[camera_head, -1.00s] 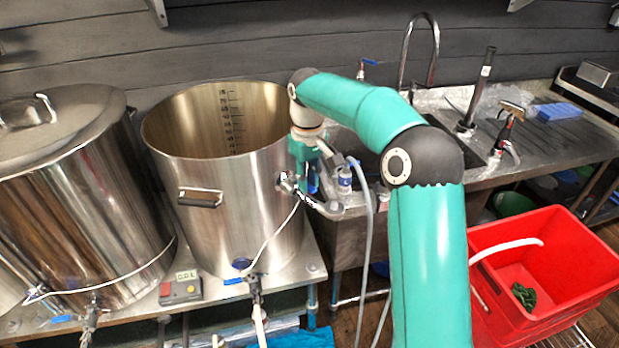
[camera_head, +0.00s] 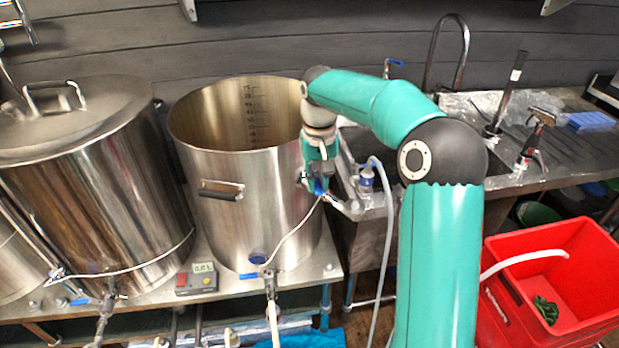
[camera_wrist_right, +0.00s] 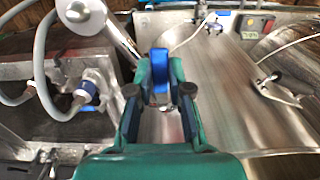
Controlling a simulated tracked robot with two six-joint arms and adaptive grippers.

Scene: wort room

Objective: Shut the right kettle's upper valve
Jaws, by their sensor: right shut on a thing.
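The right kettle (camera_head: 262,205) is an open steel pot with inner level marks, standing on a steel bench. Its upper valve has a blue handle (camera_head: 319,187), on the kettle's right side. My right gripper (camera_head: 317,178) reaches down at that valve from above. In the right wrist view the gripper (camera_wrist_right: 159,75) is shut on the blue handle (camera_wrist_right: 159,68), which stands between its fingers. The valve body is mostly hidden behind the gripper. A lower valve with a blue handle (camera_head: 249,276) sits at the kettle's front foot. My left gripper is not in view.
A lidded kettle (camera_head: 95,190) stands to the left. A small controller box (camera_head: 197,279) lies between the kettles. A sink with a tall tap (camera_head: 463,50) and grey hose (camera_head: 391,225) are to the right. A red bin (camera_head: 560,265) stands at the lower right.

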